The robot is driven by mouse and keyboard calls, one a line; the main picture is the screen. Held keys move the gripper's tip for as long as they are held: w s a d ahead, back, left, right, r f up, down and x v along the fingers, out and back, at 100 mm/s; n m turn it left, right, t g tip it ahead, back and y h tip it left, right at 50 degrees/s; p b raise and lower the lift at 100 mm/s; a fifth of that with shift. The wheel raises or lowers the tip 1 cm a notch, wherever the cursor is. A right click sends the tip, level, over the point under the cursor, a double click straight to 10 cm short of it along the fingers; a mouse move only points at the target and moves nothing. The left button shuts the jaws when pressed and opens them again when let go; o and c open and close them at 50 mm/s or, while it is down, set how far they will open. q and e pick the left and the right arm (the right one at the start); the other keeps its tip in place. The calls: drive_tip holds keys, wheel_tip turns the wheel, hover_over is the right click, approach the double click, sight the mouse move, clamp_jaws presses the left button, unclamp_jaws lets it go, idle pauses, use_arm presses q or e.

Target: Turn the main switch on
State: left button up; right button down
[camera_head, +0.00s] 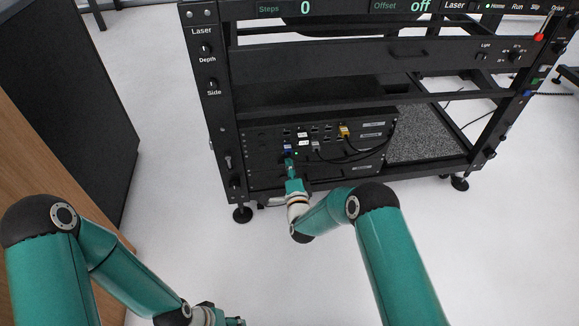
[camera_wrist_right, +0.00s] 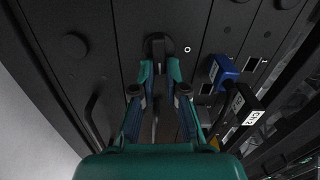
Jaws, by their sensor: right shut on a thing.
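The main switch, a black rotary knob (camera_wrist_right: 160,44) on the dark panel, shows between my right fingertips in the right wrist view. My right gripper (camera_wrist_right: 160,68) is shut on it, one finger on each side. In the head view my right gripper (camera_head: 289,163) reaches the lower front panel of the rack, and the knob is hidden behind it. A small white ring mark (camera_wrist_right: 187,49) sits right of the knob. My left gripper (camera_head: 236,321) is at the bottom edge of the head view, mostly cut off, far from the rack; its fingers cannot be made out.
A blue plug (camera_wrist_right: 222,72) and a black labelled plug (camera_wrist_right: 243,103) stick out close to the right of my right gripper. A yellow connector (camera_head: 344,131) and black cables (camera_head: 352,157) are farther right. The rack's left post (camera_head: 213,100) stands left. The floor in front is clear.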

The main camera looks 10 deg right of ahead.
drive_tip(key=shift+d+f+m, duration=0.25)
drive_tip(key=shift+f+m, duration=0.05)
drive_tip(key=shift+m, duration=0.3)
drive_tip(key=c, duration=1.2)
unclamp_jaws()
drive_tip(key=shift+a, duration=0.1)
drive_tip(key=s, duration=1.2)
drive_tip(key=shift+d, duration=0.2)
